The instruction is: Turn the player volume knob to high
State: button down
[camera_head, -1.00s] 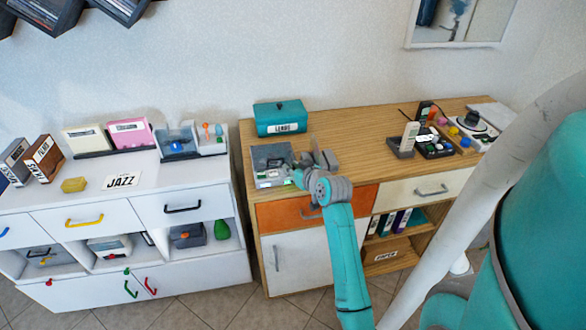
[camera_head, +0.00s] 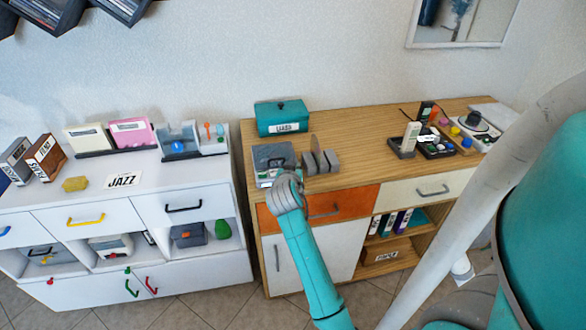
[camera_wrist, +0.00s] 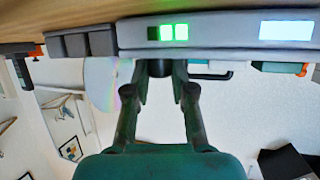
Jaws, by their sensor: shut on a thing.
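The player (camera_head: 273,156) is a grey box with a darker lid, at the left front of the wooden cabinet. In the wrist view its front (camera_wrist: 220,32) runs across the top, with two lit green squares, one dark square and a pale lit display. The volume knob (camera_wrist: 160,68) is a small dark round part on that front, below the green squares. My gripper (camera_wrist: 161,82) has its fingers on both sides of the knob and is shut on it. In the head view my wrist covers part of the player's front, and the knob is hidden.
Grey upright blocks (camera_head: 320,161) with a disc stand just right of the player. A teal box (camera_head: 283,118) stands behind it. An orange drawer (camera_head: 345,201) is below the cabinet top. The middle of the top is clear. A white cabinet (camera_head: 110,205) stands left.

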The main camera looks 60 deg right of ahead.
jog(key=m+g, duration=0.2)
jog(key=m+g+h, duration=0.1)
jog(key=g, duration=0.1)
jog(key=shift+w+a+m, duration=0.1)
jog(key=shift+w+m, duration=0.2)
jog(key=shift+m+g, duration=1.9)
jog(key=shift+g, duration=0.4)
jog(key=shift+f, duration=0.1)
jog(key=c, duration=1)
grip_release()
